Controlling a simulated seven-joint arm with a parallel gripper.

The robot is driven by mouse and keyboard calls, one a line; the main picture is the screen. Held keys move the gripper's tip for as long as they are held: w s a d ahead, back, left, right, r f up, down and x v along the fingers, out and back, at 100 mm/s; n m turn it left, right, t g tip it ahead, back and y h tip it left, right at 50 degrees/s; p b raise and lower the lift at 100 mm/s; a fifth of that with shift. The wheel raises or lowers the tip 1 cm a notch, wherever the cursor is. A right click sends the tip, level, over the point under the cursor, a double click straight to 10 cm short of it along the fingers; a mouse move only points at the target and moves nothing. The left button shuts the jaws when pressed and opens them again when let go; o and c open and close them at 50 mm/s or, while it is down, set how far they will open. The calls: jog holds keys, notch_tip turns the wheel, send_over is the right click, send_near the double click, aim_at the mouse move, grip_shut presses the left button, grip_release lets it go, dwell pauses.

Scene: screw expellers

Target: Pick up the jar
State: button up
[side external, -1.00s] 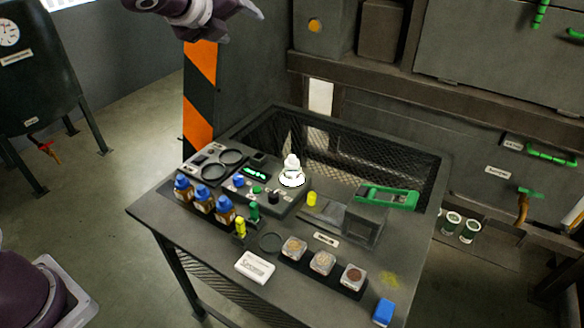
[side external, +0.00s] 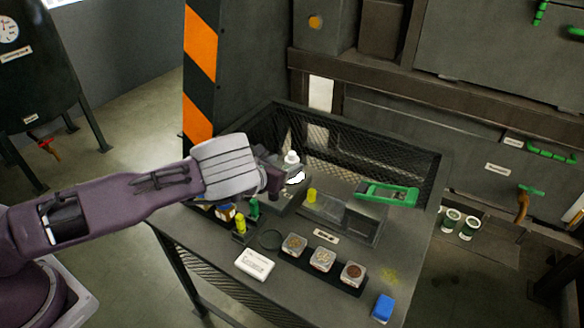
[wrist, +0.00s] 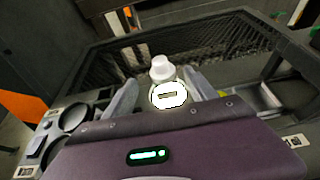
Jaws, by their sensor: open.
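The jar (side external: 292,158) is a small clear vessel with a white cap and a bright white label or base. It stands upright near the back of the table, and its lower part is partly hidden by my gripper in the side view. In the wrist view the jar (wrist: 163,72) stands between the two grey fingers of my gripper (wrist: 160,92). My gripper (side external: 280,170) is open, low over the table, reaching the jar from the left. I cannot tell whether either finger touches the jar.
A mesh guard (side external: 370,160) rises behind the jar. A green handheld device (side external: 388,194) lies to the right on a grey box. Small sample containers (side external: 323,261), a white box (side external: 254,264) and a blue block (side external: 383,309) stand along the front. Bottles at the left are mostly hidden by my arm.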

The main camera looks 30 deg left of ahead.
aim_at(297, 162)
jog(key=x, duration=0.7)
jog(key=shift+d+f, duration=0.25)
jog(key=shift+f, duration=0.25)
jog(key=shift+c, duration=0.4)
grip_shut()
